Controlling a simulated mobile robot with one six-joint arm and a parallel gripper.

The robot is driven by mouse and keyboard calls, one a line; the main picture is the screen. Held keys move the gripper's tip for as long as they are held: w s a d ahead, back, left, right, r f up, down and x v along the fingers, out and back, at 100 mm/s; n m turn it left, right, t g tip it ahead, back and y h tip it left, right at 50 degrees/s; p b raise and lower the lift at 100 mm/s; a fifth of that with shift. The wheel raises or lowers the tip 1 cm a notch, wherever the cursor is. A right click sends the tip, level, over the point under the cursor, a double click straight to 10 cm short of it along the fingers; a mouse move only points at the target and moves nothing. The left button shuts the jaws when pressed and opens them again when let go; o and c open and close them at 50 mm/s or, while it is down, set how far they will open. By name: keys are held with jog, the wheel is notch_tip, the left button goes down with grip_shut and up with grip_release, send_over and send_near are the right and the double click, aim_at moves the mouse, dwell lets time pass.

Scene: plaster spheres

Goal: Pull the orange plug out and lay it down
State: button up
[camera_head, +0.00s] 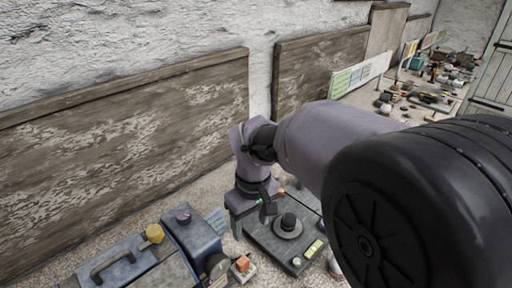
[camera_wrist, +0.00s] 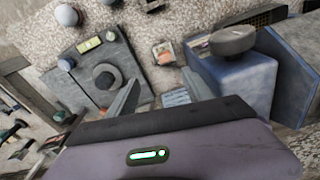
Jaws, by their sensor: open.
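The orange plug (camera_head: 242,264) is a small block on a pale square base on the ground, between the blue box and the dark panel. It also shows in the wrist view (camera_wrist: 162,49), upper middle, beyond my fingertips. It appears seated in its base. My gripper (camera_head: 268,211) hangs over the left part of the panel in the head view, farther back than the plug. In the wrist view my gripper (camera_wrist: 158,92) has its two fingers wide apart with nothing between them. It is apart from the plug.
The dark panel (camera_head: 265,238) carries a black knob (camera_head: 288,224) and a yellow-green label (camera_head: 313,248). A blue box (camera_head: 190,240) with a round wheel stands left of the plug. A grey toolbox (camera_head: 115,266) is farther left. Speckled ground around the plug is partly clear.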

aim_at(243, 261)
jog(key=shift+n+g+h, duration=0.3)
jog(key=shift+n, duration=0.5)
jog(key=a+f+b, duration=0.1)
jog(key=f+b, duration=0.1)
jog(key=f, duration=0.4)
jog(key=f+b, duration=0.2)
jog(key=f, duration=0.5)
jog(key=w+a+f+b, duration=0.1)
jog(key=f+b, duration=0.1)
jog(key=f, duration=0.5)
jog(key=shift+w+a+f, duration=0.1)
jog(key=shift+a+f, duration=0.1)
jog(key=shift+a, duration=0.15)
grip_shut()
jog(key=shift+r+p, duration=2)
jog(key=shift+r, duration=0.55)
